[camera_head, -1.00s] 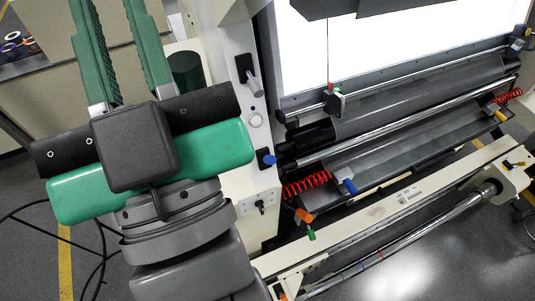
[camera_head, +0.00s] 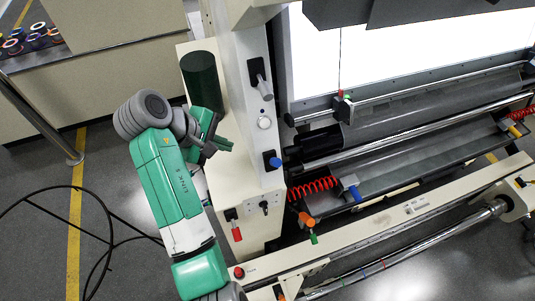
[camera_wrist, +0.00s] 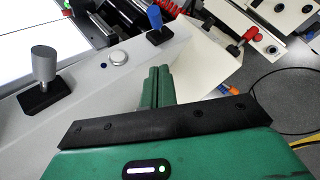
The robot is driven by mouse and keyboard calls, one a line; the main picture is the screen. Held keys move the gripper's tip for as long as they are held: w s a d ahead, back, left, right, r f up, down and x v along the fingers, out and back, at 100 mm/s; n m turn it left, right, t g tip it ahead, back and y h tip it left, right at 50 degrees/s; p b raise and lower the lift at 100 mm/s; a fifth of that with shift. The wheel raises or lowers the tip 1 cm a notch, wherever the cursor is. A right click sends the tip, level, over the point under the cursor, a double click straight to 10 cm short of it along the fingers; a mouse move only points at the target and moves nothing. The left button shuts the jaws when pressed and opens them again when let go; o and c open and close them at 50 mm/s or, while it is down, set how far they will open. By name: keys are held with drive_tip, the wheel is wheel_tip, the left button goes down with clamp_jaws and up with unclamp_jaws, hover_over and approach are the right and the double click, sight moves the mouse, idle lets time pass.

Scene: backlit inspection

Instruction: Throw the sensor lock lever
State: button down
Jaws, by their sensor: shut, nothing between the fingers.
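No label shows which handle is the sensor lock lever. A grey-handled lever on a black plate (camera_head: 260,80) is high on the pale machine column; it also shows at left in the wrist view (camera_wrist: 43,65). A blue-handled lever (camera_head: 274,161) is lower on the same face, and in the wrist view it is at top centre (camera_wrist: 155,20). My gripper (camera_head: 226,144) is left of the column, apart from both levers. In the wrist view its green fingers (camera_wrist: 156,88) are together and empty, below the blue lever and a round button (camera_wrist: 119,58).
A dark green cylinder (camera_head: 202,82) stands left of the column. A red-handled switch (camera_head: 236,233) is low on the column. Cables (camera_head: 100,220) lie on the floor at left.

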drive_tip(key=p, duration=0.1)
approach(271, 161)
wheel_tip(271, 161, down, 4)
drive_tip(key=w, duration=0.3)
drive_tip(key=shift+s+d+f+p, duration=0.15)
drive_tip(key=shift+d+f+p, duration=0.2)
drive_tip(key=shift+d, duration=0.4)
drive_tip(key=shift+s+d+f+p, duration=0.15)
drive_tip(key=shift+d+f+p, duration=0.2)
drive_tip(key=shift+d, duration=0.35)
drive_tip(key=shift+d, duration=0.1)
